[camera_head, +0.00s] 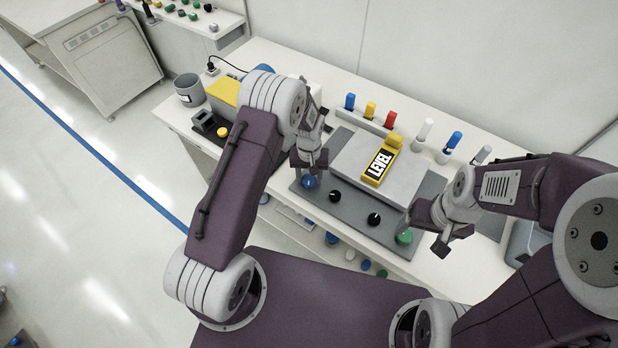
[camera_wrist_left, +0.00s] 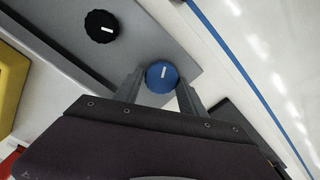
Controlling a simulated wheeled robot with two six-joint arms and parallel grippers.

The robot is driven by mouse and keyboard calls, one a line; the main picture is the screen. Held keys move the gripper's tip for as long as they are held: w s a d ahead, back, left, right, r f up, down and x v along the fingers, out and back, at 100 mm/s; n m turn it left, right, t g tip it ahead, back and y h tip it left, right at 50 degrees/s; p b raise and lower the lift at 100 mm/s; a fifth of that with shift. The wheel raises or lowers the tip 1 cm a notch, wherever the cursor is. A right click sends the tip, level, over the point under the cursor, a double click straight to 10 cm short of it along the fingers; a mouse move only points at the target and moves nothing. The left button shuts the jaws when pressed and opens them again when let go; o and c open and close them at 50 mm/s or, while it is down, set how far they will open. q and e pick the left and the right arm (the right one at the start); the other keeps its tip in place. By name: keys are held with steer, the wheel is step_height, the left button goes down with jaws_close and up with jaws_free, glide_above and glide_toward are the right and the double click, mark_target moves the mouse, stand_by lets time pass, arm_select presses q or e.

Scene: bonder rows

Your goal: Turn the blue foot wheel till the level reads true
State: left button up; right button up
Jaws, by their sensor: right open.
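The blue foot wheel (camera_head: 309,182) is at the left end of the grey base plate. My left gripper (camera_head: 309,160) is just above it. In the left wrist view the blue wheel (camera_wrist_left: 162,76), with a white mark, shows between the tips of my open left gripper (camera_wrist_left: 161,80), with a small gap on each side. The yellow level (camera_head: 382,162) lies on a light grey block (camera_head: 350,158); its reading is too small to make out. My right gripper (camera_head: 448,240) is open and empty, to the right of the green wheel (camera_head: 404,237).
Two black knobs (camera_head: 334,196) (camera_head: 373,219) sit along the plate between the blue and green wheels. Blue, yellow and red capped pieces (camera_head: 371,108) stand in a rack behind the block. A grey cup (camera_head: 188,90) and a yellow-topped device (camera_head: 224,92) are at the left.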

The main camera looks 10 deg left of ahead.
arm_select(q)
steer(key=shift+o, duration=0.8)
steer(key=shift+s, duration=0.1)
step_height(320, 180, up, 9)
steer(key=shift+b, duration=0.8)
steer(key=shift+a, duration=0.1)
step_height(320, 180, up, 5)
glide_above(309, 179)
steer(key=a, duration=0.1)
step_height(309, 179, up, 2)
steer(key=s+a+t, duration=0.1)
steer(key=s+a, duration=0.1)
steer(key=s+a+f+m, duration=0.1)
steer(key=s, duration=1.4)
steer(key=shift+s+a+f+m, duration=0.2)
steer(key=shift+s+f+m, duration=0.1)
steer(key=shift+s+m, duration=0.1)
